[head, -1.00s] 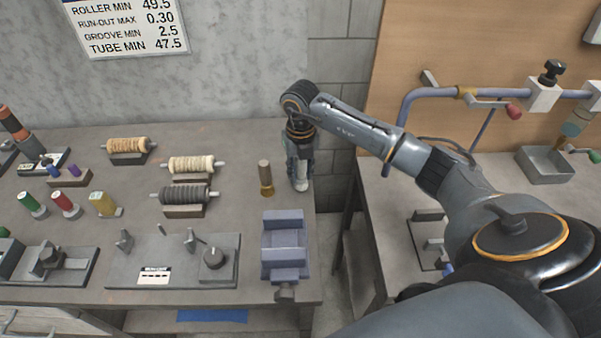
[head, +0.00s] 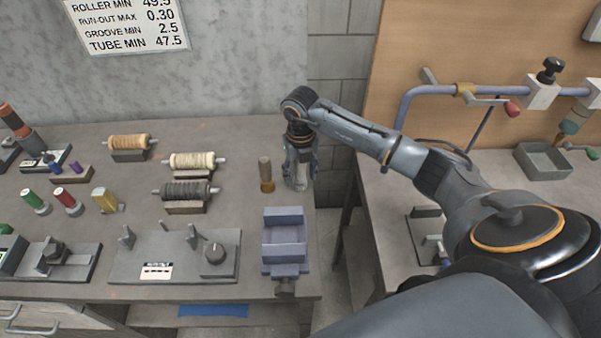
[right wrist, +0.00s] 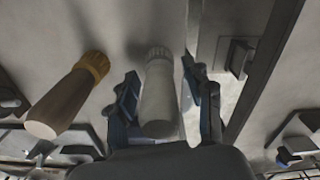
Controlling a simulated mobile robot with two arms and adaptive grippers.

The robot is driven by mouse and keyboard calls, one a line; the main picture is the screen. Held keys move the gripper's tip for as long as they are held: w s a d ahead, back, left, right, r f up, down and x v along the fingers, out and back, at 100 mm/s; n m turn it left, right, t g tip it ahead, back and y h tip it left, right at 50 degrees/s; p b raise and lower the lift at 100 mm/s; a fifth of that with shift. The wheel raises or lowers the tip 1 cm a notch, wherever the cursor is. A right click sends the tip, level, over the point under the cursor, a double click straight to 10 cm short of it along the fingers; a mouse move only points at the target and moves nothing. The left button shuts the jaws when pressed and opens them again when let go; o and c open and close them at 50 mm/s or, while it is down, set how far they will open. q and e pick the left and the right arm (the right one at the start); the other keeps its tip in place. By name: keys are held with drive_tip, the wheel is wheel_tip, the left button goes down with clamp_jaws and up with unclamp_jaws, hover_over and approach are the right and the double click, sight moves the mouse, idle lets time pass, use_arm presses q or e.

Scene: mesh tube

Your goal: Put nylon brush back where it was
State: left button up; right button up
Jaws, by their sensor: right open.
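A white-handled brush, which I take to be the nylon brush (head: 301,177), stands upright near the right end of the grey bench. It also shows in the right wrist view (right wrist: 158,100), between my fingers. My right gripper (head: 300,172) points down over it and is open, one finger on each side. In the right wrist view gaps show beside the handle. A second brush with a brown wooden handle and brass collar (head: 266,174) stands just left of it. My left gripper is not in view.
A blue-grey vise-like block (head: 285,242) sits in front of the brushes. Several wound rollers on cradles, including a dark one (head: 186,189), lie to the left. A gap separates this bench from the right-hand bench with pipes and a grey tray (head: 543,161).

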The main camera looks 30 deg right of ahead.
drive_tip(key=shift+r, duration=0.4)
wheel_tip(320, 180, up, 11)
drive_tip(key=b, duration=0.3)
drive_tip(key=shift+f+b, duration=0.2)
drive_tip(key=shift+b, duration=0.1)
drive_tip(key=shift+r, duration=0.45)
